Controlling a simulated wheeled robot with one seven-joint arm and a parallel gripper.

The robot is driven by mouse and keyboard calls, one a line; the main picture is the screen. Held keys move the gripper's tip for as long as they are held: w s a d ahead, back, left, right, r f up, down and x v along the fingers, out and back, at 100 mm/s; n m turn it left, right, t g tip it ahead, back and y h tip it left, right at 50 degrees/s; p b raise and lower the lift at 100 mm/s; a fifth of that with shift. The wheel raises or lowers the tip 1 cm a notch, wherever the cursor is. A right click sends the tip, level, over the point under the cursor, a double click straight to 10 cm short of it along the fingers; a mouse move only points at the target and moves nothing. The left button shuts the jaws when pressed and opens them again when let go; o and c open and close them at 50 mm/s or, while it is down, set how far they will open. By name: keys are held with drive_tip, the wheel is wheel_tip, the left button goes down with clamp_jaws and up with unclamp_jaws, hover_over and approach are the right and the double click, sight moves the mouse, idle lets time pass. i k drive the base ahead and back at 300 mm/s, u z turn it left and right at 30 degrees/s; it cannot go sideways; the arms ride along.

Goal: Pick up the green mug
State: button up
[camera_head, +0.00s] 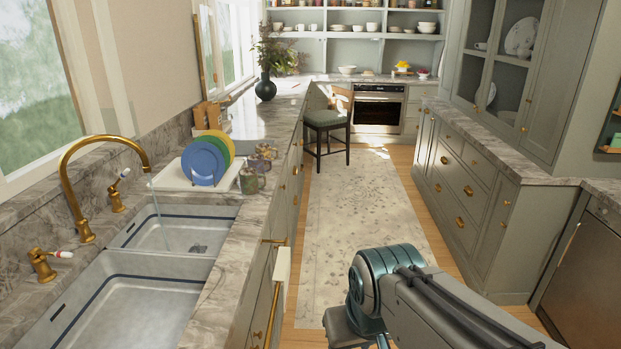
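A greenish mug (249,181) stands on the marble counter at the left, near its front edge and just right of the dish rack. Purplish-brown mugs (264,155) stand close behind it. Part of my arm shows at the lower right, well to the right of and nearer than the mugs. My gripper's fingers do not show, so its opening and contents are hidden.
A white dish rack (172,182) holds blue, green and yellow plates left of the mugs. A double sink (150,290) with a brass faucet (75,190) lies nearer. A chair (328,122) stands farther back. The rug (360,210) between the cabinets is clear.

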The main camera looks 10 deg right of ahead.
sight(248, 177)
drive_tip(key=z, duration=0.6)
drive_tip(key=i, duration=3.65)
drive_tip(key=u, duration=4.15)
